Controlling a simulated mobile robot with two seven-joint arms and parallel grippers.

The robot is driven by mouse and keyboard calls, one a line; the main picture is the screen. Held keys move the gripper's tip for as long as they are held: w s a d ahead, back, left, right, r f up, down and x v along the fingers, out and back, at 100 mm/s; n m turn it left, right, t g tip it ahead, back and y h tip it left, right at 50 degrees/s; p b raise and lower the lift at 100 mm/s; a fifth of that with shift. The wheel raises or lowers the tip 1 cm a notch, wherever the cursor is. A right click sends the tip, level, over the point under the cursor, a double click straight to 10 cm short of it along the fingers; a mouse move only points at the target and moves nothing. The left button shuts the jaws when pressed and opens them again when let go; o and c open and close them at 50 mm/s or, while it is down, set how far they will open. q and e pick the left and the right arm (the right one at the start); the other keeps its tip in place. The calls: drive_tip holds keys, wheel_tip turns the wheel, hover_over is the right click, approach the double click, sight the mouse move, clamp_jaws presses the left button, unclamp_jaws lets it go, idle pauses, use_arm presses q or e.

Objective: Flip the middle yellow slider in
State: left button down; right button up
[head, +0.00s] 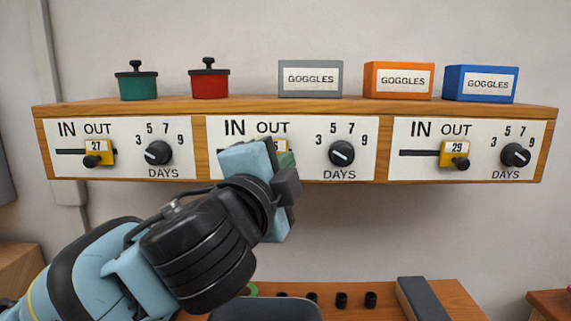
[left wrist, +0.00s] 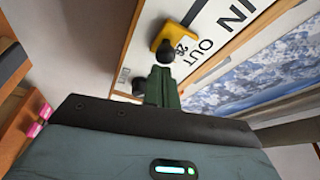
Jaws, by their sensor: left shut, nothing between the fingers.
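The middle yellow slider (head: 281,145) sits under OUT on the middle panel (head: 300,130) and is mostly hidden behind my left gripper in the head view. In the left wrist view the yellow slider (left wrist: 176,36) shows with its number tag and a black knob (left wrist: 165,52). My left gripper (head: 287,160) is at the front of this slider. Its green fingertips (left wrist: 160,72) are shut with nothing between them, right by the knob; I cannot tell if they touch it. My right gripper is not in view.
The left panel's slider (head: 99,153) and the right panel's slider (head: 454,153) are also under OUT. A black dial (head: 341,153) is right of the middle slider. Pots and GOGGLES boxes (head: 310,79) stand on the shelf (head: 180,103). A grey bin (head: 265,308) is below.

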use_arm(q)
drive_tip(key=a+p, duration=0.2)
drive_tip(key=a, duration=0.4)
drive_tip(key=shift+a+p, duration=0.25)
drive_tip(key=shift+p, duration=0.1)
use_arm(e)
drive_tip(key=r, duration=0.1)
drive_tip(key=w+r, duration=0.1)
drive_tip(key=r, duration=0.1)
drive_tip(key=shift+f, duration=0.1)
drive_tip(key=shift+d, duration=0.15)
